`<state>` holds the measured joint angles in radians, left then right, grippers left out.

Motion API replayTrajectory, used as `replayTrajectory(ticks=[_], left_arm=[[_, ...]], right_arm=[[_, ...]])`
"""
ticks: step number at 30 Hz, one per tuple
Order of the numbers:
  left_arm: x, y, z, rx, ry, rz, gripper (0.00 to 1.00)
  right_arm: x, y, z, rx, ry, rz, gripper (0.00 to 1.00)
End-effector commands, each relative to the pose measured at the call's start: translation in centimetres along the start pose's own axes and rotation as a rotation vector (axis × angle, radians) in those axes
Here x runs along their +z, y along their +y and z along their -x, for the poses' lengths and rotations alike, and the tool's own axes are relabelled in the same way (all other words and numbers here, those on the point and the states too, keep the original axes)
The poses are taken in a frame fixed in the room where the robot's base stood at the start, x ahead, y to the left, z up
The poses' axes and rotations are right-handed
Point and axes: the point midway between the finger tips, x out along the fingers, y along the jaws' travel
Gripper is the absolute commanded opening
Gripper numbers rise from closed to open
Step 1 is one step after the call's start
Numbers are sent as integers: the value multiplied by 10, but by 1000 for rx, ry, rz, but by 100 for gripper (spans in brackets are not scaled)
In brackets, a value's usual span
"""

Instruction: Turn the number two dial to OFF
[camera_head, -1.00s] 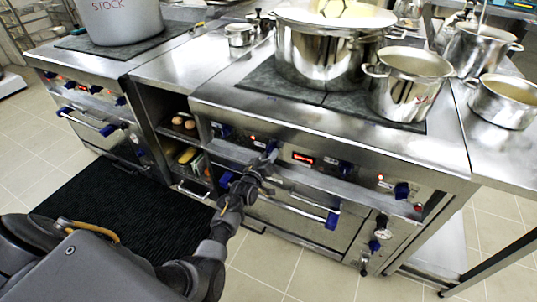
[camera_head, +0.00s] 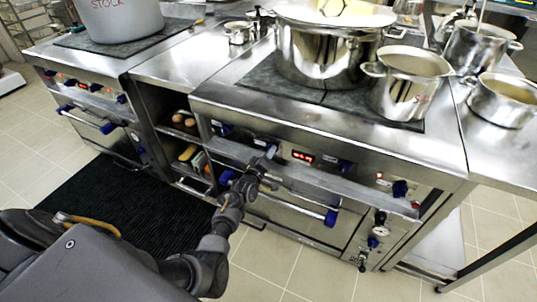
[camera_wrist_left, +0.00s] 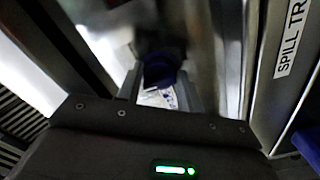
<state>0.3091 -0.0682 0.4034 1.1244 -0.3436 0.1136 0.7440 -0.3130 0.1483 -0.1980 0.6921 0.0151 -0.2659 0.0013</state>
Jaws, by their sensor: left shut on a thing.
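The near range's front panel (camera_head: 360,172) carries several blue dials. A dark blue dial shows in the left wrist view (camera_wrist_left: 162,72), between the two fingers and partly in shadow. My left gripper (camera_head: 270,152) reaches the panel just left of the red display (camera_head: 303,156) and is shut on this dial. In the head view the gripper hides most of the dial. Its markings and pointer cannot be read. My right gripper is not in view.
Other blue dials sit at the panel's left end (camera_head: 222,129), right of the display (camera_head: 344,166) and further right (camera_head: 400,188). An oven handle (camera_head: 300,205) runs below the gripper. Pots, including a large stockpot (camera_head: 325,55), stand on top. A black mat (camera_head: 120,205) lies on the floor.

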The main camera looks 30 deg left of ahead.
Motion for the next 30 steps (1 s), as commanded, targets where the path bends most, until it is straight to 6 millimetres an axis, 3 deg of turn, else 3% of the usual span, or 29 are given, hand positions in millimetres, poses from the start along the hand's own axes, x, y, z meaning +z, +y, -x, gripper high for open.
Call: replayTrajectory(ticks=[4,5,9,20,30], left_arm=[[0,0,0,-1,-1,1,14],[0,0,0,-1,-1,1,40],[0,0,0,-1,0,0,58],[0,0,6,-1,-1,0,58],[1,0,68,-2,-1,-1,58]], right_arm=[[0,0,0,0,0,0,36],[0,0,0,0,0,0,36],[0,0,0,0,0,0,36],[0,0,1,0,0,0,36],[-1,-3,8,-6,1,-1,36]])
